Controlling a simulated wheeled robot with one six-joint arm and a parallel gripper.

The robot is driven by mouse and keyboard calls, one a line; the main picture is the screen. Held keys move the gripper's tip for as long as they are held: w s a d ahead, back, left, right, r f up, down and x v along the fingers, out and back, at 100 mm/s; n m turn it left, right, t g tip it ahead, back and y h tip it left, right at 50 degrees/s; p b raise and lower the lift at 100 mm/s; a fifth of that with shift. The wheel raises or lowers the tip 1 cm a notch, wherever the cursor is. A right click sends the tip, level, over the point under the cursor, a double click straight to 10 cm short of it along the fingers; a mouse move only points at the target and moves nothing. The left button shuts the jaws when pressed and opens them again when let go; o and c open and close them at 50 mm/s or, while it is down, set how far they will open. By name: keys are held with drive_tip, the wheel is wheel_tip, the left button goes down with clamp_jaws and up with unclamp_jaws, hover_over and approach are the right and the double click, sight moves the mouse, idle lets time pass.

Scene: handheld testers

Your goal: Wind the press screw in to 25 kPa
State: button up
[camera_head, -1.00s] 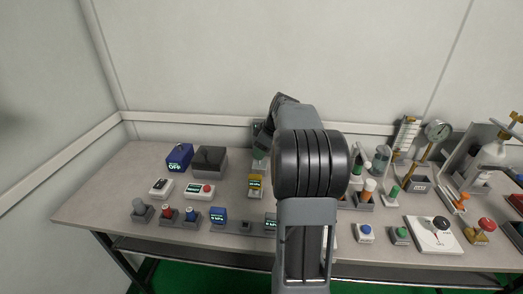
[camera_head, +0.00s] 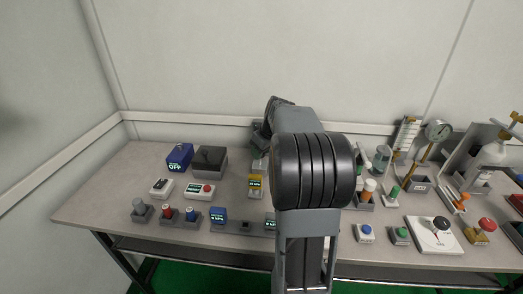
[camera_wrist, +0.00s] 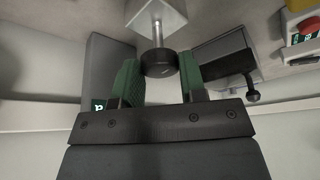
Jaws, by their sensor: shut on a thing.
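In the wrist view, a black round knob (camera_wrist: 159,64) sits on the end of a bright metal shaft (camera_wrist: 157,34), which comes out of a pale grey block (camera_wrist: 155,10). My gripper (camera_wrist: 160,76) has its green-padded fingers either side of this knob and is shut on it. The knob looks like the press screw's handle. In the head view my own arm hides most of this spot. A blue unit (camera_head: 218,217) at the front has a small lit display that seems to show a kPa figure, too small to read surely.
In the wrist view, a dark grey box with a lever (camera_wrist: 222,62) stands to the right and a grey box with a green display (camera_wrist: 108,62) to the left. In the head view, a yellow meter (camera_head: 255,186) is left of my arm, and a dial gauge (camera_head: 438,131) stands back right.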

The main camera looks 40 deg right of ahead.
drive_tip(key=m+h+p, duration=0.1)
drive_tip(key=m, duration=0.1)
drive_tip(key=m+h+p, duration=0.1)
drive_tip(key=m, duration=0.2)
drive_tip(key=shift+a+r, duration=0.15)
drive_tip(key=shift+a, duration=0.05)
drive_tip(key=m+h, duration=0.1)
drive_tip(key=m, duration=0.1)
drive_tip(key=m+g+p, duration=0.1)
drive_tip(key=m, duration=0.2)
drive_tip(key=shift+w+a+h, duration=0.1)
drive_tip(key=shift+h, duration=0.3)
drive_tip(key=m+g, duration=0.1)
drive_tip(key=m, duration=0.1)
drive_tip(key=m+h+b, duration=0.1)
drive_tip(key=m, duration=0.2)
drive_tip(key=shift+w+a+g, duration=0.1)
drive_tip(key=shift+w+g, duration=0.05)
drive_tip(key=shift+g, duration=0.25)
drive_tip(key=shift+w+m+g+h, duration=0.1)
drive_tip(key=shift+m+g+h, duration=0.4)
drive_tip(key=shift+m, duration=1.6)
drive_tip(key=shift+m+g, duration=0.3)
drive_tip(key=shift+g, duration=0.1)
drive_tip(key=o, duration=0.9)
drive_tip(key=shift+y, duration=0.3)
drive_tip(key=p+v, duration=0.2)
drive_tip(key=v, duration=1.1)
drive_tip(key=shift+a+r, duration=0.2)
